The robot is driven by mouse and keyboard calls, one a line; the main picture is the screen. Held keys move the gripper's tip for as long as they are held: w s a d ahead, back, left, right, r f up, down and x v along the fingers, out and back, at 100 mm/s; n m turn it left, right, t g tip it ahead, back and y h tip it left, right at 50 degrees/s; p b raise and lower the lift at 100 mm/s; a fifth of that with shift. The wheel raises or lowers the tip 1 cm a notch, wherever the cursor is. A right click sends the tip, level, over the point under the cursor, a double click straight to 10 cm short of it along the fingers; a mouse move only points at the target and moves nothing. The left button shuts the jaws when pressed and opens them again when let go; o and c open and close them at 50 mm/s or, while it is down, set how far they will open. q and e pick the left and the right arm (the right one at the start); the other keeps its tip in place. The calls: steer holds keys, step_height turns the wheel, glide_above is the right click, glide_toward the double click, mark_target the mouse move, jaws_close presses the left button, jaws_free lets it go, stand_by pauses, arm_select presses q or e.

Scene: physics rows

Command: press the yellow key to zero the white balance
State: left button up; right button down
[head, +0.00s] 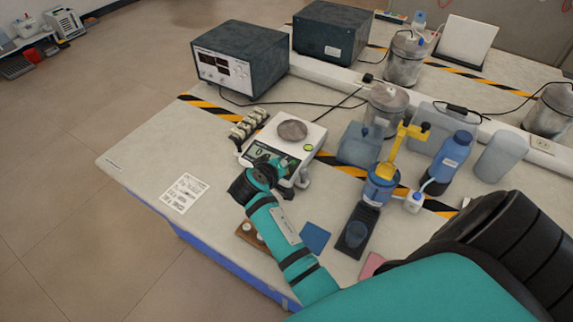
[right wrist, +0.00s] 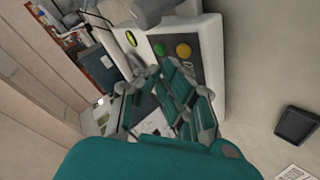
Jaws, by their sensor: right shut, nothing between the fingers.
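The white balance (head: 308,133) stands on the bench in the head view, with a round grey metal pan (head: 292,130) on top and a lit green display on its front. My right gripper (head: 283,167) is at the balance's front panel, covering part of it, and the keys are hidden there. In the right wrist view the balance (right wrist: 209,40) shows a yellow key (right wrist: 183,51) beside a green key (right wrist: 159,48) on a dark panel. My right gripper (right wrist: 162,74) is shut and empty, its tips close below the keys. I cannot tell whether it touches the panel.
A row of small weights (head: 247,125) stands left of the balance, and a dark power supply (head: 240,60) behind it. A printed card (head: 184,193) lies on clear bench at front left.

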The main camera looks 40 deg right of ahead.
steer(key=shift+r, duration=0.1)
steer(key=r+p, duration=0.3)
steer(key=a+r+p, duration=0.1)
steer(key=shift+s+r+p, duration=0.2)
steer(key=shift+r+p, duration=0.1)
steer(key=shift+r, duration=0.05)
stand_by(0.3)
stand_by(0.5)
